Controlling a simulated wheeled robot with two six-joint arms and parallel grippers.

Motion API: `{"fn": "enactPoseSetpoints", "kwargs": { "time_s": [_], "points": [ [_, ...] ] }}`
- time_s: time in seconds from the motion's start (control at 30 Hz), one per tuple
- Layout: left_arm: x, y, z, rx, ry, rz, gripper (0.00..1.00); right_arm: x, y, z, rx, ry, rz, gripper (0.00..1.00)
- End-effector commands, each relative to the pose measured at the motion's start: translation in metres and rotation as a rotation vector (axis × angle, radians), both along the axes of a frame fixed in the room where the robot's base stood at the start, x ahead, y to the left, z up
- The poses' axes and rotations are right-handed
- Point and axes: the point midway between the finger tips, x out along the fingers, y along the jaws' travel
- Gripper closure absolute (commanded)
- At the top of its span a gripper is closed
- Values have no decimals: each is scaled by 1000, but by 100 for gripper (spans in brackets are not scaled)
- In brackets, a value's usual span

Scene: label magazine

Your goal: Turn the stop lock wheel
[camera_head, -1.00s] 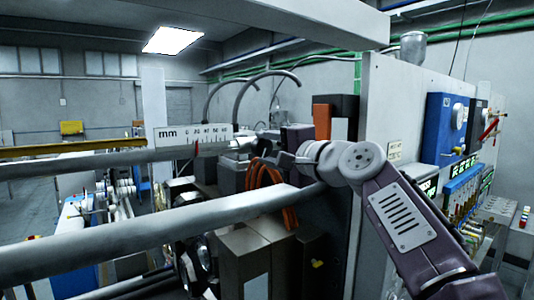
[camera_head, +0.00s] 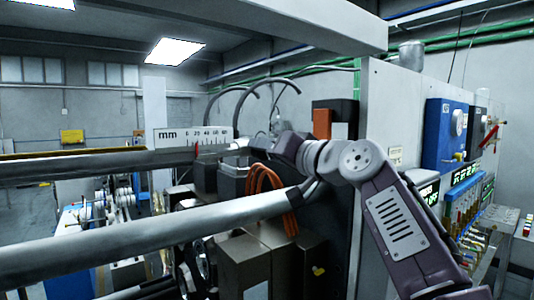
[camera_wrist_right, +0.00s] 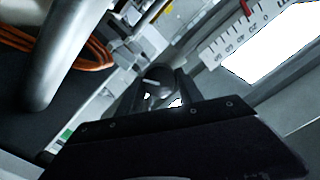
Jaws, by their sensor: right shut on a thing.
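The stop lock wheel seems to be the small grey rounded part (camera_wrist_right: 158,78) in the right wrist view. It sits between the dark fingers of my right gripper (camera_wrist_right: 160,92), which is shut on it. In the head view, my right gripper (camera_head: 257,145) reaches in from the right, by the light end of the far rail (camera_head: 236,145). The wheel itself is hard to make out there, largely hidden by the gripper and dark parts. My left gripper is not in view.
A white mm scale (camera_head: 193,136) with a red pointer stands just left of the gripper. A thick grey rail (camera_head: 150,232) crosses in front, below my arm. Orange cables (camera_head: 262,180) hang under the wrist. A pale machine panel (camera_head: 385,110) stands behind the arm.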

Motion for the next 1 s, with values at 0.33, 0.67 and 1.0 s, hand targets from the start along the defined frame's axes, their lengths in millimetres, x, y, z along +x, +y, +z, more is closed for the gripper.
{"fn": "enactPoseSetpoints", "kwargs": {
  "time_s": [0.33, 0.67, 1.0],
  "points": [
    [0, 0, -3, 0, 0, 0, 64, 0, 0, -1, -136, -96, 0, 97],
    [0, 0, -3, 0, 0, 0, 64, 0, 0, 0, -170, -123, 1, 97],
    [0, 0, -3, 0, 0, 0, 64, 0, 0, 0, -170, -123, 0, 51]
  ]
}}
